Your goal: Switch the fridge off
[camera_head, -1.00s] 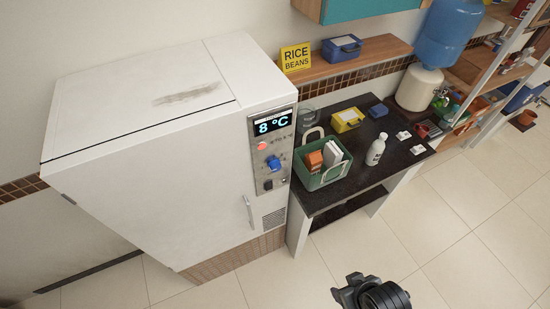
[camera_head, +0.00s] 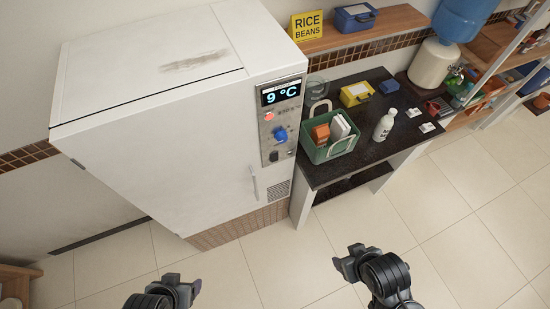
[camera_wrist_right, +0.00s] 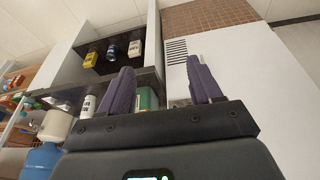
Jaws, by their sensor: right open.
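The white fridge (camera_head: 165,130) stands at the left in the head view. Its control panel (camera_head: 280,120) is on the front right edge, with a lit display (camera_head: 281,92) reading 9 °C. Below the display are a red button (camera_head: 269,116), a blue knob (camera_head: 280,134) and a dark switch (camera_head: 274,156). My right gripper (camera_head: 347,262) is in front of the fridge and table, away from the panel; its fingers are apart and empty in the right wrist view (camera_wrist_right: 165,88). My left gripper (camera_head: 182,287) is low in front of the fridge; its finger gap is unclear.
A black table (camera_head: 345,180) right of the fridge holds a green basket (camera_head: 318,152), a white bottle (camera_head: 384,125) and a yellow box (camera_head: 355,94). A water dispenser (camera_head: 432,63) stands behind. The tiled floor (camera_head: 400,220) in front is clear.

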